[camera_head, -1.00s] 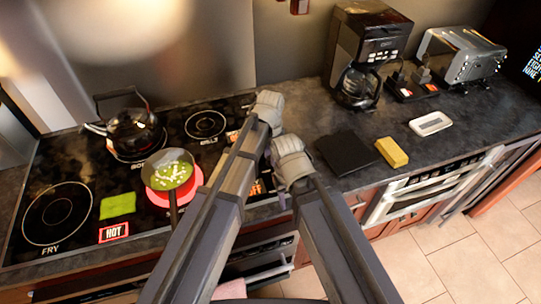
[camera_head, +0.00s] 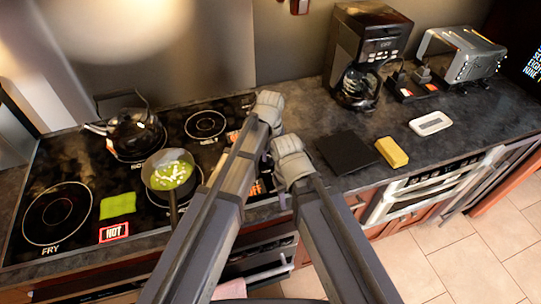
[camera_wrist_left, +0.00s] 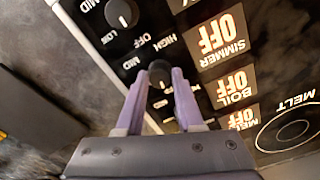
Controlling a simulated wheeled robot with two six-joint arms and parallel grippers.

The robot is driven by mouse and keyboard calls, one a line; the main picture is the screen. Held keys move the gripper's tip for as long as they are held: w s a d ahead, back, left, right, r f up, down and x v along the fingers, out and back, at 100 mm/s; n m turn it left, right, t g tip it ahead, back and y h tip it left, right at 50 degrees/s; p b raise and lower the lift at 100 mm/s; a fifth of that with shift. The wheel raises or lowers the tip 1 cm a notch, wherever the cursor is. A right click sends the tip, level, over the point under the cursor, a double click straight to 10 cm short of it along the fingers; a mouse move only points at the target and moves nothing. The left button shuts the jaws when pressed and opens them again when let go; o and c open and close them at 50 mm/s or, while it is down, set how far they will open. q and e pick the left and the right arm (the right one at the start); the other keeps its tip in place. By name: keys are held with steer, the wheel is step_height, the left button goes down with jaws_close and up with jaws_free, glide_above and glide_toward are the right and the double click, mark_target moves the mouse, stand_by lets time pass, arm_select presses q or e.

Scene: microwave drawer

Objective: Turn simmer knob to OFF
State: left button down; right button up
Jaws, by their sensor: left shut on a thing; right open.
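In the left wrist view the simmer knob (camera_wrist_left: 160,72), small and black, stands between the two fingertips of my left gripper (camera_wrist_left: 160,85), which is shut on it. HIGH and MID marks surround it. A panel display (camera_wrist_left: 218,38) reads SIMMER OFF, upside down in this view. In the head view my left gripper (camera_head: 268,108) is over the right end of the stove and its fingertips are hidden. The burner under the green-filled pot (camera_head: 168,174) is dark.
A second knob (camera_wrist_left: 122,13) is close by. A black kettle (camera_head: 135,128) stands at the stove's back left; a green cloth (camera_head: 118,206) and a HOT sign (camera_head: 113,232) are in front. Right of my grippers are a black pad (camera_head: 346,152), yellow sponge (camera_head: 392,152) and coffee maker (camera_head: 368,45).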

mark_target(271, 158)
arm_select(q)
steer(key=shift+n, duration=0.8)
steer(key=c, duration=0.5)
jaws_free()
steer(key=shift+c, duration=0.2)
step_height(271, 158, up, 8)
steer(key=p, duration=0.8)
steer(key=shift+f, duration=0.1)
arm_select(e)
step_height(271, 158, up, 8)
steer(key=shift+f, duration=0.15)
